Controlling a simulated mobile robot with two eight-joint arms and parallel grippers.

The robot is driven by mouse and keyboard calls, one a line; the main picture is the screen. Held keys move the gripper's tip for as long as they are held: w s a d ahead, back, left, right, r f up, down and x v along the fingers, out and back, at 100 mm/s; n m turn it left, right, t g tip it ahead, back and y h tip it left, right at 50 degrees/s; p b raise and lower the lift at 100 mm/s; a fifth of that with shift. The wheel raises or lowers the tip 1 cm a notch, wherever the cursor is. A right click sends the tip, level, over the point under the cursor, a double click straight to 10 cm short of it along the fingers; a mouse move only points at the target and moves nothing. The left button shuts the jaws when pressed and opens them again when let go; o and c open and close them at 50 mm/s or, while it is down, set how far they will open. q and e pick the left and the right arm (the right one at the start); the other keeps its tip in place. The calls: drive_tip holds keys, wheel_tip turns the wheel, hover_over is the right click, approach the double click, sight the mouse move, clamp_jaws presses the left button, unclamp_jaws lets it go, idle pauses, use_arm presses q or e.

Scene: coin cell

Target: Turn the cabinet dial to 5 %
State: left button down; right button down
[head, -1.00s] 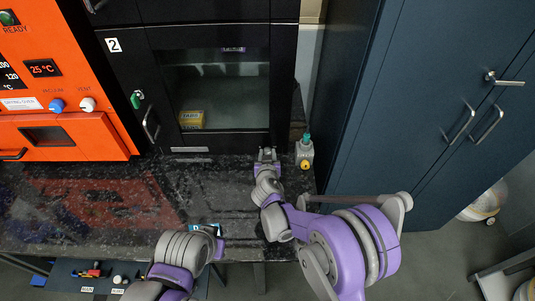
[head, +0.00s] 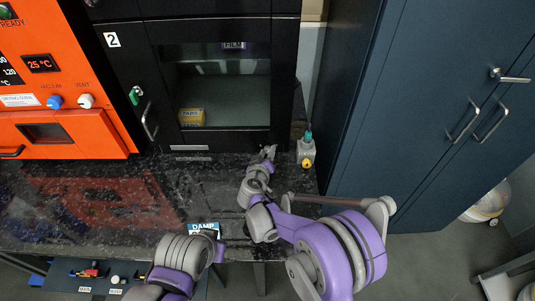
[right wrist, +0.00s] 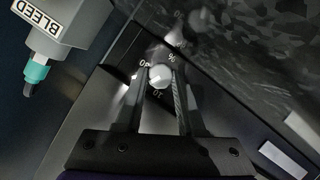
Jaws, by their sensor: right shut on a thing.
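The dial's small pale round knob (right wrist: 160,76) is between the fingers of my right gripper (right wrist: 158,88) in the right wrist view. A "%" mark and numbers, one of them 10, show around the knob. The exact setting cannot be read. In the head view my right gripper (head: 268,153) is at the lower front edge of the black cabinet (head: 222,95), and the dial itself is too small or hidden there. My right gripper is shut on the knob. Part of my left arm shows at the bottom of the head view, but its fingers do not.
A pale box with a teal tip and yellow button (head: 306,152) stands just right of my right gripper. Its BLEED label (right wrist: 48,22) shows in the right wrist view. The orange oven (head: 60,85) is at left, a blue locker (head: 420,110) at right. The dark countertop (head: 110,205) is mostly clear.

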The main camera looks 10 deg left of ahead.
use_arm(q)
drive_tip(key=shift+s+f, duration=0.1)
drive_tip(key=shift+f, duration=0.25)
use_arm(e)
drive_tip(key=shift+f+n, duration=0.1)
drive_tip(key=shift+n, duration=0.3)
drive_tip(key=shift+h, duration=0.3)
drive_tip(key=c, duration=0.5)
unclamp_jaws()
